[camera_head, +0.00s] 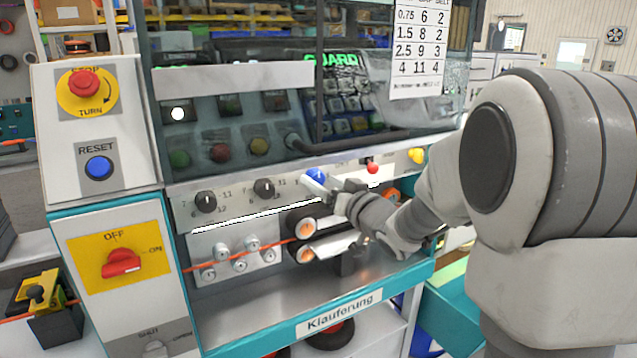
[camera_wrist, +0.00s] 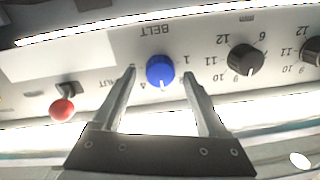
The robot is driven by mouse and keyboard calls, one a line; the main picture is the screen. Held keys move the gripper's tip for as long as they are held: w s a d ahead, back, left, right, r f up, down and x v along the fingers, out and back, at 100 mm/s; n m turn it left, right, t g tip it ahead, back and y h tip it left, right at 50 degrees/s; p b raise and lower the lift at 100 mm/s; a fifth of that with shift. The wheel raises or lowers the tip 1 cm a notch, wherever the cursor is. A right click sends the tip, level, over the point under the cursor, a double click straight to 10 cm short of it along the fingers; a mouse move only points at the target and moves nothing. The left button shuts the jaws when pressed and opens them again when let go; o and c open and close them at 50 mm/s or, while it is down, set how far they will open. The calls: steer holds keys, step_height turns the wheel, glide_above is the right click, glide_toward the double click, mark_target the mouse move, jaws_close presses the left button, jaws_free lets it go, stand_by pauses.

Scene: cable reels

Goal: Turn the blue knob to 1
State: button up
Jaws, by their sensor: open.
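The blue knob (camera_head: 317,175) is on the pale panel strip below the machine's window. In the wrist view, the blue knob (camera_wrist: 159,71) shows under the upside-down word BELT, and its white pointer mark faces the bottom of the picture. A 1 is printed to its right there, beside a fingertip, and another mark to its lower left. My gripper (camera_wrist: 161,73) is open, with one finger on each side of the knob. I cannot tell whether the fingers touch it. In the head view, my gripper (camera_head: 328,187) partly covers the knob.
A black knob (camera_wrist: 246,60) with numbers sits beside the blue one in the wrist view. A red-tipped lever (camera_wrist: 63,108) is on the other side. Paired rollers (camera_head: 305,254) and an orange cable (camera_head: 236,256) lie below the panel in the head view.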

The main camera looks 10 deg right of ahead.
steer(key=shift+w+a, duration=0.1)
steer(key=shift+w, duration=0.1)
jaws_close()
stand_by(0.3)
